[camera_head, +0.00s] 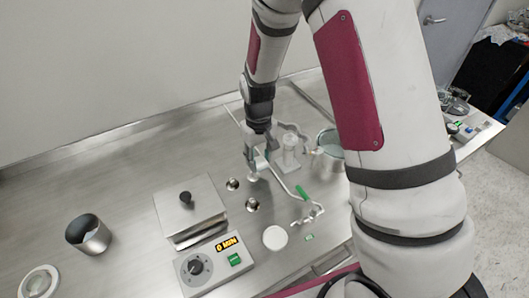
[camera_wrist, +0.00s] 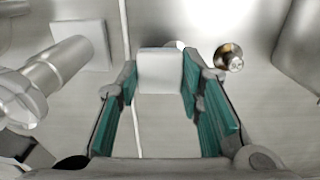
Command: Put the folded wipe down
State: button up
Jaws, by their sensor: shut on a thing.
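The folded wipe (camera_wrist: 160,72) is a small white square pad. It sits between the two teal-lined fingers of my gripper (camera_wrist: 160,85) in the wrist view, and the fingers are shut on it. In the head view my gripper (camera_head: 258,165) points down over the steel bench, left of a clear white upright fixture. The wipe is too small there to make out clearly. I cannot tell whether it touches the bench.
A lidded steel box (camera_head: 190,208) with a control panel (camera_head: 215,265) stands to the left. A steel cup (camera_head: 88,236) is farther left. A white disc (camera_head: 275,238) lies in front.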

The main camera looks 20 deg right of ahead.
jog(key=w+d, duration=0.2)
jog(key=w, duration=0.1)
jog(key=w+d, duration=0.1)
jog(key=w, duration=0.1)
jog(key=shift+f, duration=0.3)
jog(key=shift+w+f+p, duration=0.15)
jog(key=shift+f+p, duration=0.05)
jog(key=shift+f, duration=0.7)
jog(key=shift+w+f+p, duration=0.1)
jog(key=shift+f+p, duration=0.1)
jog(key=shift+f, duration=0.65)
jog(key=shift+f, duration=0.1)
jog(key=o, duration=1)
